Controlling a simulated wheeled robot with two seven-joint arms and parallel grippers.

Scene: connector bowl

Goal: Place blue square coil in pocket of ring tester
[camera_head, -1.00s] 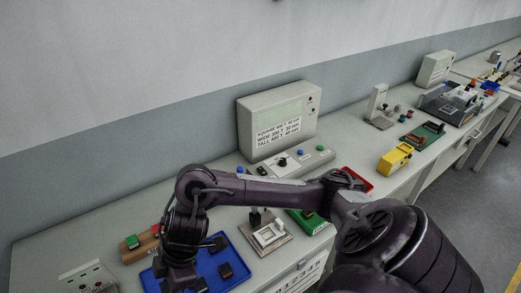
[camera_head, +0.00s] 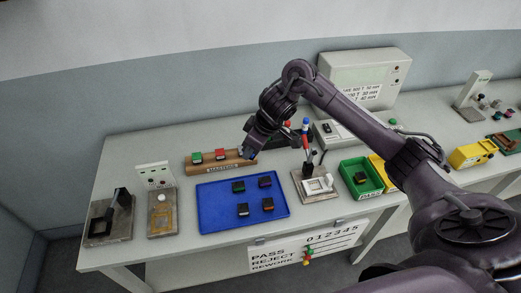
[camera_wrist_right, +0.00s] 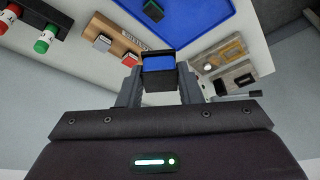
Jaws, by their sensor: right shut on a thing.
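The blue square coil (camera_wrist_right: 159,64), a dark block with a blue face, is held between the fingers of my right gripper (camera_wrist_right: 159,82) in the right wrist view. In the head view my right gripper (camera_head: 250,150) is at the right end of the wooden rack (camera_head: 206,166); whether the coil touches the rack is unclear. I cannot tell which station is the ring tester. A base with a white square frame (camera_head: 318,186) stands right of the tray, and two stations, one with a dark block (camera_head: 101,228) and one with a white knob (camera_head: 160,198), stand at left. My left gripper is not in view.
The blue tray (camera_head: 215,217) holds several dark blocks. A green bin (camera_head: 350,166) and a grey instrument box (camera_head: 345,68) stand to the right.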

